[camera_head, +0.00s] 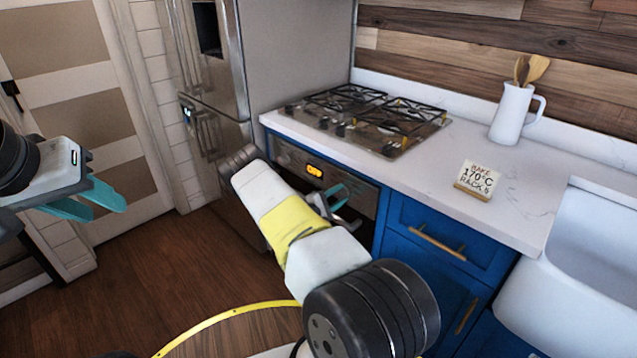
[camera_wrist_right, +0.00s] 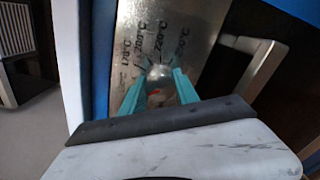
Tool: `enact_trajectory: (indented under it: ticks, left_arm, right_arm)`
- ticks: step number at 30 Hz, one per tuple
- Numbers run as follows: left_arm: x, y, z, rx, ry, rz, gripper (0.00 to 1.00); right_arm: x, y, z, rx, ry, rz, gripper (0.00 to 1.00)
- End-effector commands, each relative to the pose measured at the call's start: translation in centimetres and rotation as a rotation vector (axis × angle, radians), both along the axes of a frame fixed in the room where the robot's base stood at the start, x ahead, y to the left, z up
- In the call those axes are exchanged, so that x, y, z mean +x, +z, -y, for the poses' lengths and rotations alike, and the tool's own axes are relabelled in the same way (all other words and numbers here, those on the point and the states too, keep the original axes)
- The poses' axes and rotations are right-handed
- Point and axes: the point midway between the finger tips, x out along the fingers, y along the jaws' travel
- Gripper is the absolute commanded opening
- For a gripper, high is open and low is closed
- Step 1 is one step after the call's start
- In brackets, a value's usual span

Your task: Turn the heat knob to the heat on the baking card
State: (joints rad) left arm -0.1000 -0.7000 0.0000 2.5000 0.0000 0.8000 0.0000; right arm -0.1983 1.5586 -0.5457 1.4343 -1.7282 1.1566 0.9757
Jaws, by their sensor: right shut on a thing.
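The baking card (camera_head: 478,180) stands on the white counter and reads BAKE, 170°C and a rack line. The oven (camera_head: 300,170) is below the hob, with a lit orange display. In the right wrist view the round metal heat knob (camera_wrist_right: 160,74) sits on a steel panel, with a small red mark near its lower side. My right gripper (camera_wrist_right: 160,85) is shut on the knob, one teal finger each side. My left gripper (camera_head: 100,197) is open and empty, far left.
A gas hob (camera_head: 365,115) is set in the counter. A white jug (camera_head: 512,112) with wooden spoons stands at the back, and a white sink (camera_head: 590,260) is at the right. Blue drawers (camera_head: 440,240) with brass handles are below the counter. A fridge (camera_head: 215,80) stands left of it.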

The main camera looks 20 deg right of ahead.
Motion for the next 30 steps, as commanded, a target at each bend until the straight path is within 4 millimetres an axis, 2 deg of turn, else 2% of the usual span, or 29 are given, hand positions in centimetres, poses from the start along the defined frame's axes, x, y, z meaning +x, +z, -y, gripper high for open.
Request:
enact_trajectory:
  ticks: [18,30]
  left_arm:
    - [0.00,0.00,0.00,0.000,0.000,0.000,0.36]
    - [0.00,0.00,0.00,0.000,0.000,0.000,0.36]
  right_arm:
    - [0.00,-0.23,-0.12,0.223,0.001,0.533,0.00]
    - [-0.01,-0.34,-0.09,0.328,0.001,0.785,0.00]
